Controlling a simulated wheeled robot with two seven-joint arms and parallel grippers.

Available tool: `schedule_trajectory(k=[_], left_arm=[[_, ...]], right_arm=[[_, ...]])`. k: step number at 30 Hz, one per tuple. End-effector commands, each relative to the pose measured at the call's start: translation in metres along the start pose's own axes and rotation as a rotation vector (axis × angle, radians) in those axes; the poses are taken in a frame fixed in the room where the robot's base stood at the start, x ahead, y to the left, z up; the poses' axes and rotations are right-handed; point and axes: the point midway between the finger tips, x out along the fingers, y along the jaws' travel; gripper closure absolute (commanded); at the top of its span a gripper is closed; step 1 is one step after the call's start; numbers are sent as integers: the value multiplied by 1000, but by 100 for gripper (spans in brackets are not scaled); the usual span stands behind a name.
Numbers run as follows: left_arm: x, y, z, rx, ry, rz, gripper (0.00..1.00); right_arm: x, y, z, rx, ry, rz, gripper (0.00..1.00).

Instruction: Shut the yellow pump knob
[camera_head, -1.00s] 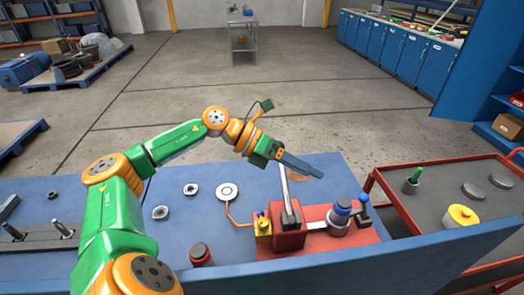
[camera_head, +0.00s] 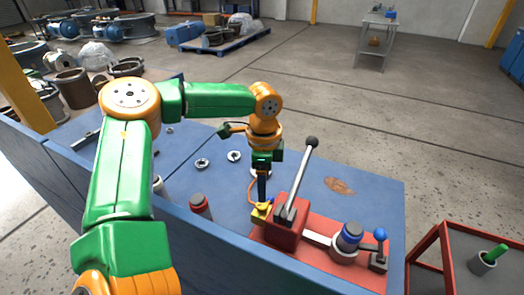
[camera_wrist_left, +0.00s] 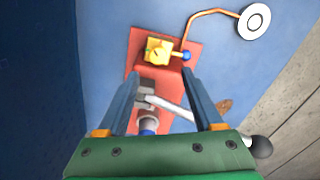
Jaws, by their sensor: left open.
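The yellow pump knob (camera_head: 261,212) sits at the left end of the red pump base (camera_head: 320,264), beside the red pump block (camera_head: 287,222). It also shows in the left wrist view (camera_wrist_left: 158,52), just ahead of the fingertips. My left gripper (camera_head: 262,199) points down over the knob in the head view and hides part of it. In the left wrist view the left gripper (camera_wrist_left: 160,75) has its two fingers spread apart with nothing held between them. Whether a finger touches the knob I cannot tell. My right gripper is in neither view.
A metal lever (camera_head: 300,178) with a black ball end rises from the pump block, close right of my gripper. A blue-capped part (camera_head: 349,236) and blue ball handle (camera_head: 380,235) stand right. A red-capped part (camera_head: 199,205) stands left. A red cart (camera_head: 424,248) is far right.

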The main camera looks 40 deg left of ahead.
Motion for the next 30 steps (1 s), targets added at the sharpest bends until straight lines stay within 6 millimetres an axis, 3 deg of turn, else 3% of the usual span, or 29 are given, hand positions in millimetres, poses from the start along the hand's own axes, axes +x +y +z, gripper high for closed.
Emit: schedule_trajectory(k=[12,20,23,28,30], left_arm=[[65,4,1,-2,-5,17,32],[71,4,0,-2,-3,13,32],[70,4,0,-2,-3,13,54],[70,4,1,-2,-3,13,100],[70,4,1,-2,-3,13,100]], right_arm=[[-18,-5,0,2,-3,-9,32],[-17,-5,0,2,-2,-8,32],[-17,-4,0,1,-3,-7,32],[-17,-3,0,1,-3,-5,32],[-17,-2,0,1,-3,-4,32]])
